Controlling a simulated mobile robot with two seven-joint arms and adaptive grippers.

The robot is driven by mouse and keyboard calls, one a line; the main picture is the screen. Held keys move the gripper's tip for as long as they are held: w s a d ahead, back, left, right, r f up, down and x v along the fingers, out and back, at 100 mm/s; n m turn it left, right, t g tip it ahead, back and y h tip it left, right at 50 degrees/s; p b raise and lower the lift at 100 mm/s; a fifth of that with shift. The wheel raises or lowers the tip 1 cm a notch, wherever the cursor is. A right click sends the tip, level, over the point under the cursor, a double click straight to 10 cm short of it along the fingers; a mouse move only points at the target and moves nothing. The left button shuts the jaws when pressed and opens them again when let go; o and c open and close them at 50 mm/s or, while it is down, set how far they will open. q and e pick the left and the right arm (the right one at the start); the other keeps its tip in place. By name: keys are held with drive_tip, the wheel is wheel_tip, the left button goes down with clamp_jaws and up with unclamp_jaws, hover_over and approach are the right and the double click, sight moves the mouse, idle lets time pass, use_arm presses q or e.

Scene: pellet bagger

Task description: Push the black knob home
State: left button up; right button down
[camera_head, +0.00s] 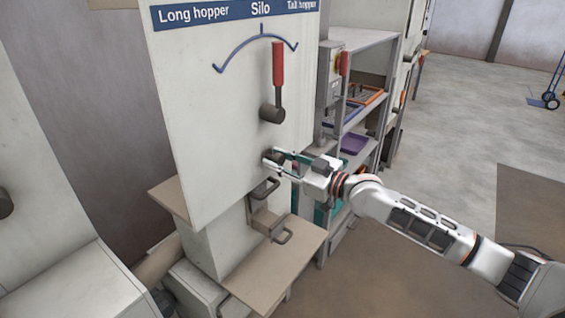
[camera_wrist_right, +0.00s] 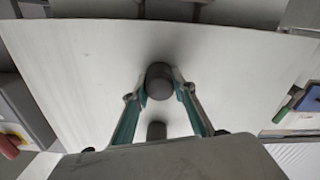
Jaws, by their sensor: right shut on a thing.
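The black knob (camera_head: 278,157) is on the front of the pale panel (camera_head: 215,130), below the red-handled lever (camera_head: 278,65). In the right wrist view the round dark knob (camera_wrist_right: 159,80) sits between my fingertips. My right gripper (camera_head: 271,158) is shut on the knob, its fingers on either side; it also shows in the wrist view (camera_wrist_right: 160,88). How far the knob stands out from the panel is hard to tell. My left gripper is not in view.
A tan shelf (camera_head: 265,270) juts out underneath. A shelf rack with a purple bin (camera_head: 354,143) stands to the right. Open floor lies at the far right.

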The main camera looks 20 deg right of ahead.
drive_tip(key=c, duration=1.8)
unclamp_jaws()
drive_tip(key=shift+r, duration=0.1)
drive_tip(key=shift+c, duration=0.2)
drive_tip(key=shift+o, duration=1)
drive_tip(key=shift+w+a, duration=0.15)
drive_tip(key=shift+w, duration=0.05)
drive_tip(key=v, duration=1.2)
